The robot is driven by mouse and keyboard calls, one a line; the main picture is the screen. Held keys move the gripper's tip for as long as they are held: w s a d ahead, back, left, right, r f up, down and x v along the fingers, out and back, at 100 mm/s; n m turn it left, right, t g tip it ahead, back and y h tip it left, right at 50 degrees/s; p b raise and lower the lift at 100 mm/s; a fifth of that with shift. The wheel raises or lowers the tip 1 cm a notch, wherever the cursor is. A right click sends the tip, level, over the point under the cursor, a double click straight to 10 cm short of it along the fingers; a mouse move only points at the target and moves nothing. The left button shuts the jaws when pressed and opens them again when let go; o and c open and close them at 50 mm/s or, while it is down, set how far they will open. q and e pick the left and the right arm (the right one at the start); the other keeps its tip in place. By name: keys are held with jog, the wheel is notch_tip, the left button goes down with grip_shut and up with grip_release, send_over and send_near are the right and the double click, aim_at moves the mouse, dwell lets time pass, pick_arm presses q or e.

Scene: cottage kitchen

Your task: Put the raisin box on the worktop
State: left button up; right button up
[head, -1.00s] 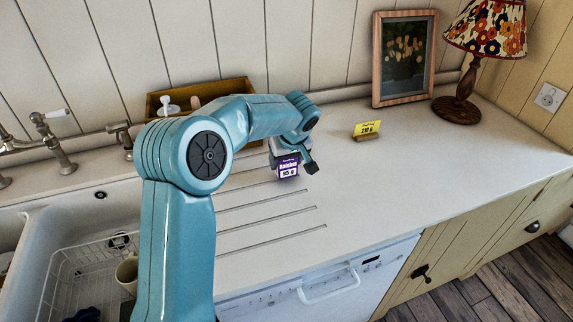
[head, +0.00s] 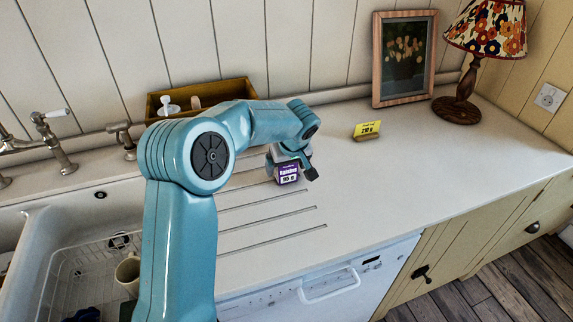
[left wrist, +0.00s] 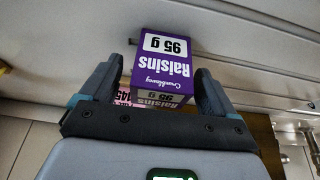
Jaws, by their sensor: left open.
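The purple and white raisin box (head: 288,173) stands at the draining grooves of the white worktop (head: 430,165). It looks slightly turned, and its underside contact is hard to make out. In the left wrist view the raisin box (left wrist: 164,65) shows its "Raisins 95 g" label between my fingers. My left gripper (head: 293,166) is open around the box; in the left wrist view its fingers (left wrist: 158,88) stand apart, with gaps visible beside the box. My right gripper is not in view.
A yellow card or packet (head: 367,130), a picture frame (head: 404,60) and a lamp (head: 457,103) stand farther right. A wooden tray (head: 230,90) is behind my arm. The sink (head: 35,215) with a wire rack is at left. The worktop's right part is mostly clear.

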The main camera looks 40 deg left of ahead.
pick_arm(q)
jog(key=v, duration=1.2)
jog(key=shift+r, duration=0.15)
jog(key=shift+w, duration=0.1)
